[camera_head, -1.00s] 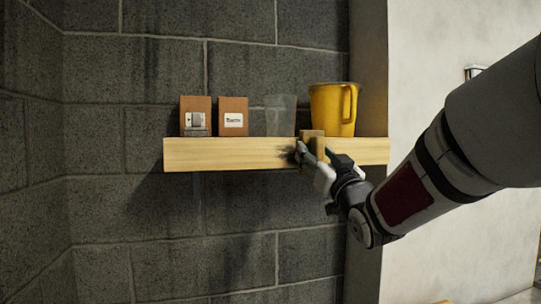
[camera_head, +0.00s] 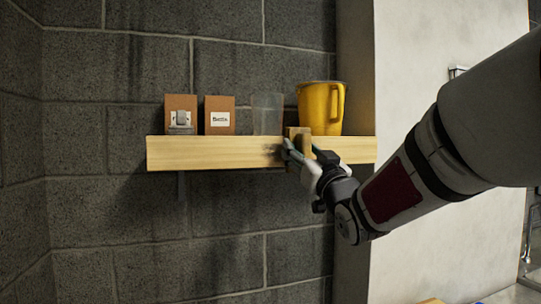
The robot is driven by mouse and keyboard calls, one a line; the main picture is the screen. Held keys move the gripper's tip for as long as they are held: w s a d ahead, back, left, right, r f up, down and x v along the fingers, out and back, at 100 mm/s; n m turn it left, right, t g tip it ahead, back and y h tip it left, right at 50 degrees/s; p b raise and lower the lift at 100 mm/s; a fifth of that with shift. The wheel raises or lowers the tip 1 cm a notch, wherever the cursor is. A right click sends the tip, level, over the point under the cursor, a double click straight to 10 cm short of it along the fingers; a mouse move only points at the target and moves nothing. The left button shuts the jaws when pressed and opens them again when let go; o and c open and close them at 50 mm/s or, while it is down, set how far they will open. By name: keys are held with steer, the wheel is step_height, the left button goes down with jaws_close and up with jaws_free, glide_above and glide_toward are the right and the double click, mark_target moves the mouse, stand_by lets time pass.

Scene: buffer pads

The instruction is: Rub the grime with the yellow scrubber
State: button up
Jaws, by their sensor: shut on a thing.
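The yellow scrubber (camera_head: 302,135) looks like a small tan-yellow block at the front edge of the shelf, partly hidden by the fingers. My gripper (camera_head: 299,153) is shut on it, reaching in from the right. The scrubber is at or very close to the shelf's front face; I cannot tell exact contact. The grime (camera_head: 271,151) is a faint dark smudge on the shelf's front face, just left of my fingers. Part of it may be hidden behind them.
The wooden shelf (camera_head: 205,154) runs along a dark block wall. On it stand two brown boxes (camera_head: 180,100) (camera_head: 219,103), a clear cup (camera_head: 267,114) and a yellow jug (camera_head: 320,108) close to my gripper. A pale wall (camera_head: 420,60) is at the right. Below the shelf is free room.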

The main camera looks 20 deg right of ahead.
mark_target(262, 146)
steer(key=shift+w+a+f, duration=0.15)
steer(key=shift+w+a, duration=0.05)
steer(key=shift+a, duration=0.6)
steer(key=shift+c, duration=1.1)
steer(key=shift+s+a+b, duration=0.15)
steer(key=shift+a+b, duration=1.4)
steer(key=shift+a, duration=2.05)
steer(key=s, duration=0.6)
steer(key=shift+p, duration=0.3)
steer(key=shift+s+d, duration=0.1)
steer(key=s, duration=0.3)
steer(key=shift+p, duration=0.35)
